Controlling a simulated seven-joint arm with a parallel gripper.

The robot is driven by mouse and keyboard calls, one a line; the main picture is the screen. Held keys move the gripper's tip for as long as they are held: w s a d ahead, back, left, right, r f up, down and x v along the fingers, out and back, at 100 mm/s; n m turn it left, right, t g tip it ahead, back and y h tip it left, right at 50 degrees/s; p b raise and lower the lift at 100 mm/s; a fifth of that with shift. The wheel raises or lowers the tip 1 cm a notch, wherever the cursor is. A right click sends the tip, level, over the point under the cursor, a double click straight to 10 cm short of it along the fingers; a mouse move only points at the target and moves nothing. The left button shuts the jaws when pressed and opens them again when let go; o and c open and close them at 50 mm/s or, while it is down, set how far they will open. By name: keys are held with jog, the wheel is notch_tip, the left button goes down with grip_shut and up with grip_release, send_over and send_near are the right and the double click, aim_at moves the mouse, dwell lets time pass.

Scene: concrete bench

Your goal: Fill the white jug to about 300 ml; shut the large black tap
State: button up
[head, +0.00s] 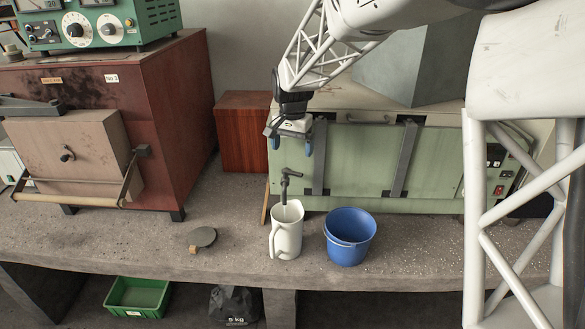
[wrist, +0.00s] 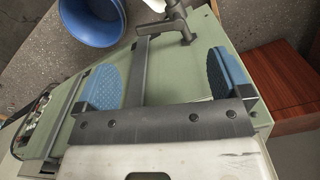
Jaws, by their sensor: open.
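The white jug (head: 287,238) stands upright on the bench with its handle toward the left. The large black tap (head: 287,180) rises above it, and its spout points down at the jug's mouth. The water level inside is too small to make out, and I cannot tell whether water runs. My gripper (head: 292,146) is open and empty, above the tap and apart from it. In the wrist view the two blue finger pads (wrist: 166,78) are spread wide, with the grey tap (wrist: 172,22) beyond them. A sliver of the jug (wrist: 155,5) shows at the top edge.
A blue bucket (head: 349,238) stands right of the jug. The bench's left front is clear.

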aim_at(293, 172)
jog(key=shift+f, duration=3.75)
jog(key=c, duration=0.9)
jog(key=shift+w+d+n, duration=0.1)
jog(key=shift+w+n, duration=0.1)
jog(key=shift+n, duration=0.85)
jog(key=shift+w+n, duration=0.2)
jog(key=shift+n, duration=0.85)
jog(key=o, duration=0.9)
jog(key=shift+r, duration=0.1)
